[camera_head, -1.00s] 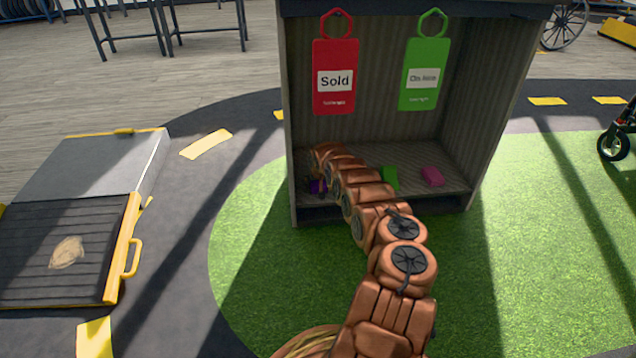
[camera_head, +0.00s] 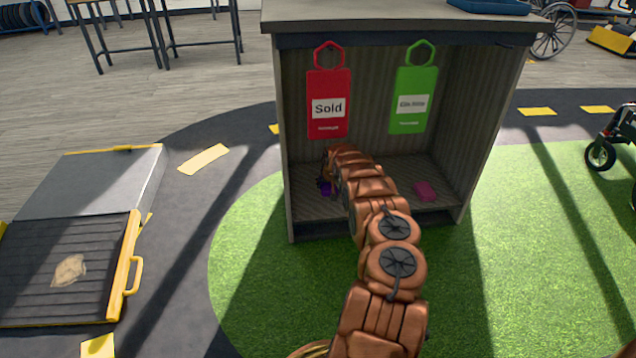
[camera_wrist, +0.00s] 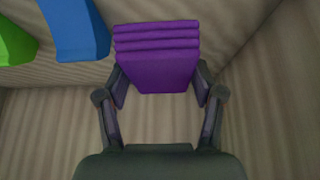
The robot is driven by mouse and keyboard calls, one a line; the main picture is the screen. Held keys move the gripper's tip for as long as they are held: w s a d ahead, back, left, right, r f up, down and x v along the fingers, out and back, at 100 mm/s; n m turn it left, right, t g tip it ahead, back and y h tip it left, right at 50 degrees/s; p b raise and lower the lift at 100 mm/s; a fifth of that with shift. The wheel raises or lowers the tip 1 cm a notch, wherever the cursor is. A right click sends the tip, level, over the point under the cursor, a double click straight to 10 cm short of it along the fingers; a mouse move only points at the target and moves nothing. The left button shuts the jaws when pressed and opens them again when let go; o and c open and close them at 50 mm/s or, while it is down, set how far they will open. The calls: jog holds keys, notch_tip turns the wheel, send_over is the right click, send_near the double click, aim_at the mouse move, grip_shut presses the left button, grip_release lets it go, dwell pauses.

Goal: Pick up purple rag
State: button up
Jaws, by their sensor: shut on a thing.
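The purple rag (camera_wrist: 154,62) is a folded, layered bundle. In the wrist view it sits between the two fingertips of my gripper (camera_wrist: 157,85), which are shut on its sides. In the head view only a small purple part (camera_head: 325,188) shows at the left of the cabinet's shelf, beside the end of my arm. My arm hides most of the gripper there. I cannot tell from these views how far the rag is above the shelf.
The open cabinet (camera_head: 288,140) surrounds my gripper. A red "Sold" tag (camera_head: 328,90) and a green tag (camera_head: 412,85) hang inside. A pink rag (camera_head: 425,190) lies to the right.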

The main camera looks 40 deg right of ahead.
jog(key=s+d+p, duration=0.3)
jog(key=s+d, duration=0.5)
jog(key=d, duration=0.3)
jog(key=shift+s, duration=0.25)
jog(key=o, duration=0.5)
jog(key=c, duration=0.5)
